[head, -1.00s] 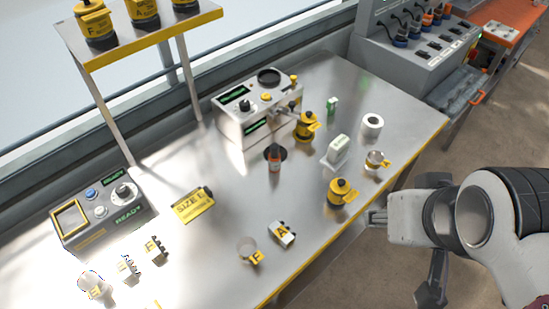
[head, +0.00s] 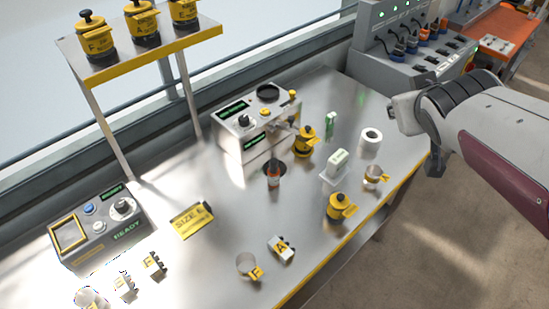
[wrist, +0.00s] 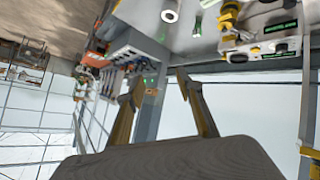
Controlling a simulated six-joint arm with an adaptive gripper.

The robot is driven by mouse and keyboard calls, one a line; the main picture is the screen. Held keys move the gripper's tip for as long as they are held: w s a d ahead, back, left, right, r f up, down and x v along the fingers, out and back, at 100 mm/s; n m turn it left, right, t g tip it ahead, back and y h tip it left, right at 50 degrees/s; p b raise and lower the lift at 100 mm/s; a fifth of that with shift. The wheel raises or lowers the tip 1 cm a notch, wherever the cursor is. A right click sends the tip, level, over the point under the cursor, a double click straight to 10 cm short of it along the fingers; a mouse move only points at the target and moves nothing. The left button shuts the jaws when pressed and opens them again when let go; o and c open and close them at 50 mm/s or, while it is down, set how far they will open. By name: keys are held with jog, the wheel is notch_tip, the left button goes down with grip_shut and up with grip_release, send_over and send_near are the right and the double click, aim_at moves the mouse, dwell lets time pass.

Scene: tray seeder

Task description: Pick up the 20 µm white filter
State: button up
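No label reading 20 µm is legible, so I cannot tell which item is the white filter. White candidates on the bench are a white block on a clear stand (head: 337,163), a white ring-shaped roll (head: 371,137) and a small white clip marked A (head: 281,247). The roll also shows at the top of the wrist view (wrist: 170,11). My gripper (wrist: 158,82) is open and empty, its two fingers apart in the wrist view. In the head view my arm's end is raised at the right, beyond the bench's right edge; its fingers are not clear there.
A dosing machine (head: 245,120) stands at the bench's back, with yellow pots (head: 304,141) (head: 338,207) nearby. A READY box (head: 97,220) is at left. A shelf (head: 140,47) holds yellow pots. A grey station (head: 415,65) with cables stands at back right.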

jog(key=w+a+f+n+y, duration=0.2)
jog(key=w+a+n+y, duration=0.15)
jog(key=w, duration=0.25)
jog(key=w+a+f+n+t+y, duration=0.1)
jog(key=w+a+f+n+y, duration=0.1)
jog(key=w+a+f, duration=0.3)
jog(key=w+a+n+y, duration=0.2)
jog(key=w+n+y, duration=0.1)
jog(key=w, duration=0.4)
jog(key=n+g+y, duration=0.6)
jog(key=g+y, duration=0.2)
jog(key=g, duration=0.2)
send_near(275, 161)
jog(key=a, duration=0.3)
jog(key=shift+w+d+f+m+h, duration=0.1)
jog(key=shift+d+f+m+h, duration=0.05)
jog(key=shift+f+m+h, duration=0.1)
jog(key=shift+x, duration=1.3)
